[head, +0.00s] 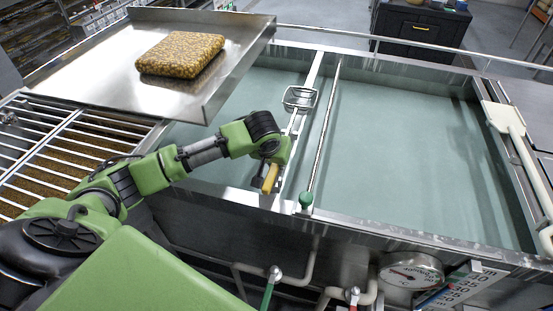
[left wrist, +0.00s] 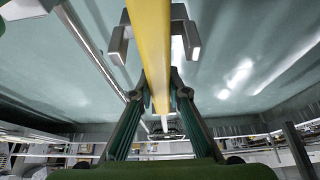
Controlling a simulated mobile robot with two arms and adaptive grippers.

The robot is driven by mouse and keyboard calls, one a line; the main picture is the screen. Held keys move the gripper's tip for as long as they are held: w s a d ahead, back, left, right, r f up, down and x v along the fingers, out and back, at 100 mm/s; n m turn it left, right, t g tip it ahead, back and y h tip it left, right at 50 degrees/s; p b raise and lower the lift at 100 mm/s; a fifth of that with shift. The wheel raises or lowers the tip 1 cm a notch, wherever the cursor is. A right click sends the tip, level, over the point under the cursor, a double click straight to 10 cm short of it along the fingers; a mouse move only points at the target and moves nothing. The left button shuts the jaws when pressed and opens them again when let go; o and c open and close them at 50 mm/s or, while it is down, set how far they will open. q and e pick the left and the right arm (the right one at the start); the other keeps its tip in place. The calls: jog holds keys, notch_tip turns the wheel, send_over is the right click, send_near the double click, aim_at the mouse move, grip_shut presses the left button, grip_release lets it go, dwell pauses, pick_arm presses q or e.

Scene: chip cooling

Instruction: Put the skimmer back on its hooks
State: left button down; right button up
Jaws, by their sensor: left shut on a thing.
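The skimmer has a square wire basket (head: 300,97) and a yellow handle (head: 271,178). It lies in line with the metal divider of the tank, basket toward the far side. My left gripper (head: 265,178) is shut on the yellow handle above the tank's near edge. In the left wrist view the yellow handle (left wrist: 150,35) runs between the two fingers of my left gripper (left wrist: 155,42). My right gripper is not in view.
The water tank's near rim (head: 400,235) is below the arm. A rod with a green knob (head: 306,199) lies close right of the skimmer. A tray (head: 110,75) with a brown block (head: 180,54) is at upper left. A white paddle (head: 503,117) rests at right.

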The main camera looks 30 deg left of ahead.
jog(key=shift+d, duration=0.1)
pick_arm(q)
jog(key=c, duration=1.9)
grip_release()
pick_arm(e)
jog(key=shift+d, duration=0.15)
pick_arm(q)
jog(key=shift+s, duration=0.1)
